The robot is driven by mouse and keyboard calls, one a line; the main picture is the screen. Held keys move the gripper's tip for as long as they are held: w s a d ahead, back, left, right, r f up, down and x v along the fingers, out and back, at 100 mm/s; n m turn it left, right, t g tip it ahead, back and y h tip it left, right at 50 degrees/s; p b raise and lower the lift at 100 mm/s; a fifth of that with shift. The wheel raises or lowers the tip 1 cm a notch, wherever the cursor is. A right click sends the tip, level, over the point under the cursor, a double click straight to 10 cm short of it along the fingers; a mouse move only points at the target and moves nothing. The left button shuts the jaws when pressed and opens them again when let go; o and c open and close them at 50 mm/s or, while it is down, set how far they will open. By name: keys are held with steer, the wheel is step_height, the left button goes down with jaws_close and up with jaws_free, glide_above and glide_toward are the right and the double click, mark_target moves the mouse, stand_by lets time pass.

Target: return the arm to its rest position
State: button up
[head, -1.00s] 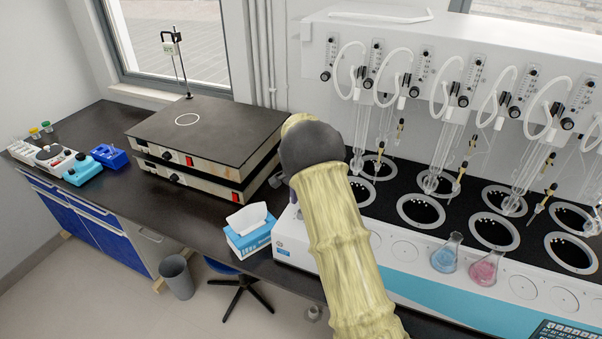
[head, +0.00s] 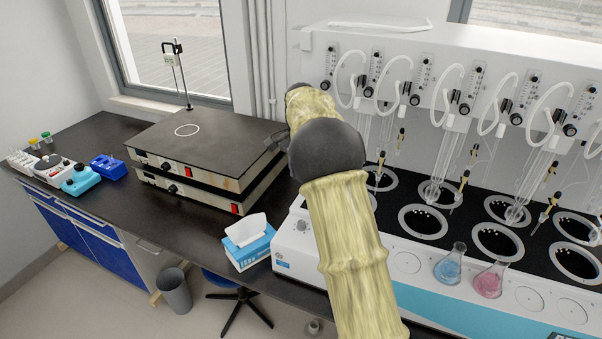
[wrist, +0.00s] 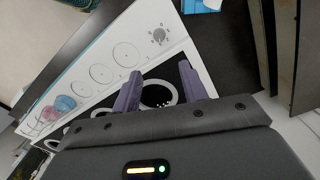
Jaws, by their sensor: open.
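My arm rises from the bottom of the head view, wrapped in a yellowish sleeve with a dark joint near its top. In the wrist view my gripper (wrist: 160,88) shows two purple fingers set apart with nothing between them. It is above the distiller (wrist: 110,65), over its white front panel and black top with round openings. In the head view the gripper's fingers are hidden behind my arm. The distiller (head: 345,262) fills the right side there, with glass tubes and white hoses.
A blue flask (head: 448,268) and a pink flask (head: 489,282) stand on the distiller's front ledge. A tissue box (head: 249,245) sits left of my arm. Stacked hotplates (head: 195,145) stand behind it on the dark bench. A bin (head: 174,292) and a stool (head: 238,300) are on the floor.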

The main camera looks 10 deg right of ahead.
steer(key=s+f+n+t, duration=0.1)
steer(key=s+f+n, duration=0.1)
steer(key=s, duration=0.8)
steer(key=s+f+n, duration=0.2)
steer(key=s+n, duration=0.3)
steer(key=s, duration=0.5)
steer(key=s+f+n+t, duration=0.1)
steer(key=s+n, duration=0.3)
steer(key=s, duration=0.5)
steer(key=shift+s+f+t, duration=0.3)
steer(key=shift+s+f, duration=0.1)
steer(key=shift+f, duration=0.5)
